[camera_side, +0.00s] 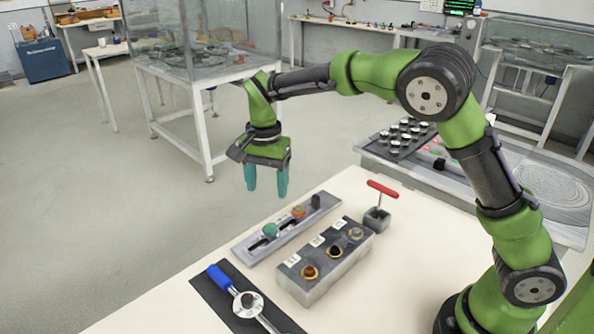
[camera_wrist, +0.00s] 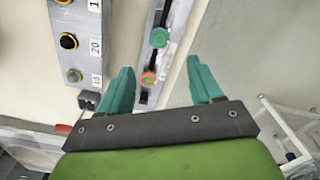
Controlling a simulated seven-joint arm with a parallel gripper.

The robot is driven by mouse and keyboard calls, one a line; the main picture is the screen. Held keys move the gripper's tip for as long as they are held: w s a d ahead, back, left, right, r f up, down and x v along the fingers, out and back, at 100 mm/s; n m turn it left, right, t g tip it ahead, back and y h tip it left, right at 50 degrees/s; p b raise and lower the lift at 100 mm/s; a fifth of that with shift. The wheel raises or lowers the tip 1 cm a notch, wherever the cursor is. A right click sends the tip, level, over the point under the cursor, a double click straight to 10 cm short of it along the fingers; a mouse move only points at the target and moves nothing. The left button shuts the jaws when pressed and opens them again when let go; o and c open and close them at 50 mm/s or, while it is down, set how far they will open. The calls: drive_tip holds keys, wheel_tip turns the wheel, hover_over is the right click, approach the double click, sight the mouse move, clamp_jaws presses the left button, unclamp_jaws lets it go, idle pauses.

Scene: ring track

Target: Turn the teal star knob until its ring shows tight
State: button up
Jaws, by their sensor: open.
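A teal knob (camera_side: 270,230) sits on a long grey slotted panel (camera_side: 245,246) on the table, and it also shows in the wrist view (camera_wrist: 159,37). A second knob, orange-red with some green (camera_side: 299,211), stands farther along the same panel and also shows in the wrist view (camera_wrist: 149,79). The star shape and any ring marking are too small to read. My gripper (camera_side: 266,194) is open and empty, high above the panel's far side. In the wrist view its teal fingers (camera_wrist: 159,65) are spread on either side of the panel, apart from both knobs.
A grey block (camera_side: 325,265) with several round knobs and number labels stands beside the panel. A red T-handle (camera_side: 382,189) on a small grey base is behind it. A blue-handled tool (camera_side: 220,276) lies on a dark mat at the front. The table's left edge is near the panel.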

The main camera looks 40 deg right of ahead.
wheel_tip(320, 180, up, 6)
drive_tip(key=shift+r, duration=0.1)
idle(0.4)
drive_tip(key=s+d+r+n+t, duration=0.1)
drive_tip(key=s+d+n+t, duration=0.1)
drive_tip(key=s, duration=0.6)
drive_tip(key=s+d+r+n+t+y, duration=0.1)
drive_tip(key=s+n, duration=0.3)
drive_tip(key=s, duration=0.4)
drive_tip(key=s+d+r+n+t+y, duration=0.1)
drive_tip(key=s+d+n+t, duration=0.1)
drive_tip(key=s, duration=0.6)
drive_tip(key=shift+d+n+t, duration=0.4)
drive_tip(key=shift+d+t, duration=0.05)
drive_tip(key=shift+t, duration=0.65)
